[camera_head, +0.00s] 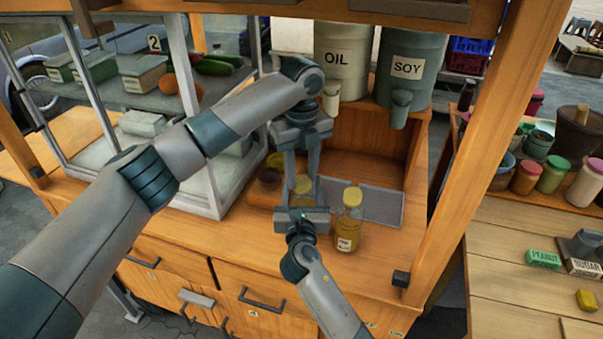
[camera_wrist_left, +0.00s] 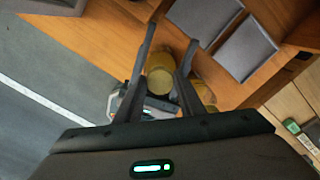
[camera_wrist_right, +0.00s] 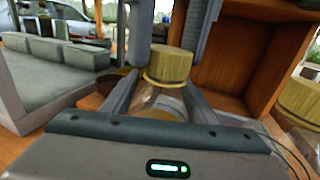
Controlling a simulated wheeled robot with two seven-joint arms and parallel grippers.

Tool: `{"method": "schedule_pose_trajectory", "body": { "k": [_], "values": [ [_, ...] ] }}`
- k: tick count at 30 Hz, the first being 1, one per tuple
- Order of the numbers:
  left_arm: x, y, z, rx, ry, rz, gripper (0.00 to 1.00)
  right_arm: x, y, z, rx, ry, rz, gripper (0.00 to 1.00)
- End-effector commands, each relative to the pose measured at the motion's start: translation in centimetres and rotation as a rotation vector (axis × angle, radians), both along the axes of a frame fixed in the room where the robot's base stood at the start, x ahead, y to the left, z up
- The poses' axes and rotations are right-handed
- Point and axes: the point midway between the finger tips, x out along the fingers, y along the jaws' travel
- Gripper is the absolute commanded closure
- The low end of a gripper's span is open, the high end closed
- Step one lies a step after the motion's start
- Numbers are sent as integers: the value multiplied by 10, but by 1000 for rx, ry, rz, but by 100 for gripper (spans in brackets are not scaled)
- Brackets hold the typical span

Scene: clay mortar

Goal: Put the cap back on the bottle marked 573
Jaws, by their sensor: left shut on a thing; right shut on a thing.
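A clear bottle (camera_wrist_right: 160,101) stands between the fingers of my right gripper (camera_head: 301,207), which is shut on it. A gold cap (camera_wrist_right: 168,64) sits at the bottle's mouth; I cannot tell whether it is fully seated. My left gripper (camera_head: 302,176) points down from above and is shut on this cap, which also shows in the left wrist view (camera_wrist_left: 160,82). The held bottle's label is hidden. A second bottle (camera_head: 347,232) with a gold cap and a white label stands to the right on the counter; its label is too small to read.
A glass case (camera_head: 215,190) stands left of the grippers. OIL (camera_head: 340,60) and SOY (camera_head: 409,70) containers are on the shelf behind. A grey panel (camera_head: 367,203) lies behind the second bottle. A wooden post (camera_head: 480,130) rises on the right.

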Motion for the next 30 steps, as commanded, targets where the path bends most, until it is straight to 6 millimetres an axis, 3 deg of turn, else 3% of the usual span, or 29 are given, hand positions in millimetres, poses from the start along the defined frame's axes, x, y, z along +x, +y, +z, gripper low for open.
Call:
{"method": "schedule_pose_trajectory", "body": {
  "k": [21, 26, 27, 29, 30],
  "values": [
    [1, -2, 0, 1, -2, -1116, 85, 0, 0, -1, -1, 2, 0, 100],
    [1, -2, 0, 0, -3, -1127, 85, 0, 0, -1, -1, 2, 0, 100],
    [0, -2, 0, 0, -3, -1126, 58, 0, 0, -1, -1, 2, 0, 100],
    [0, -2, 0, 0, -3, -1126, 46, 0, 0, -1, -1, 2, 0, 100],
    [0, -2, 0, 0, -2, -1126, 46, 0, 0, -1, -1, 2, 0, 100]
  ]
}}
